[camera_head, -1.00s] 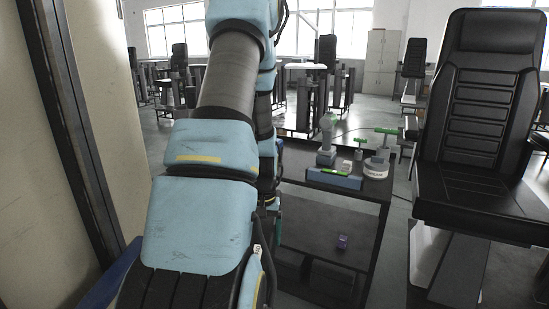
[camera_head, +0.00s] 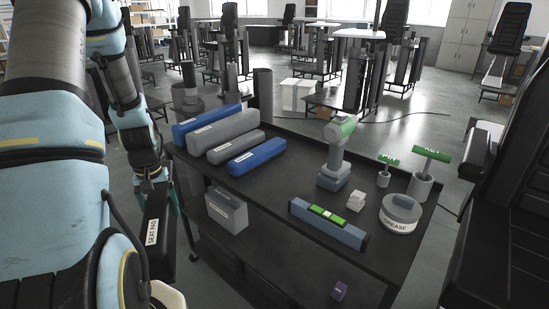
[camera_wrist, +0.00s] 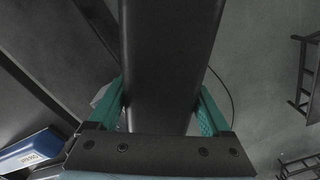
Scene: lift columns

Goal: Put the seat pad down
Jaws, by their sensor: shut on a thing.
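The seat pad (camera_head: 154,243) is a long dark block with a white label reading SEAT PAD. It hangs in the head view beside the left edge of the black cart. My gripper (camera_head: 157,190) is shut on it near its upper end. In the wrist view the pad (camera_wrist: 170,60) fills the middle, and the green fingers of my gripper (camera_wrist: 165,112) lie against its two sides. The pad's lower end is partly hidden by my arm in the head view.
The black cart top (camera_head: 285,195) bears blue and grey blocks (camera_head: 222,133), a green-topped drill (camera_head: 337,150), a spirit level (camera_head: 328,222), a grease tin (camera_head: 401,213) and green-handled tools. A grey box (camera_head: 227,211) stands on its lower shelf. A black seat (camera_head: 505,215) is at right.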

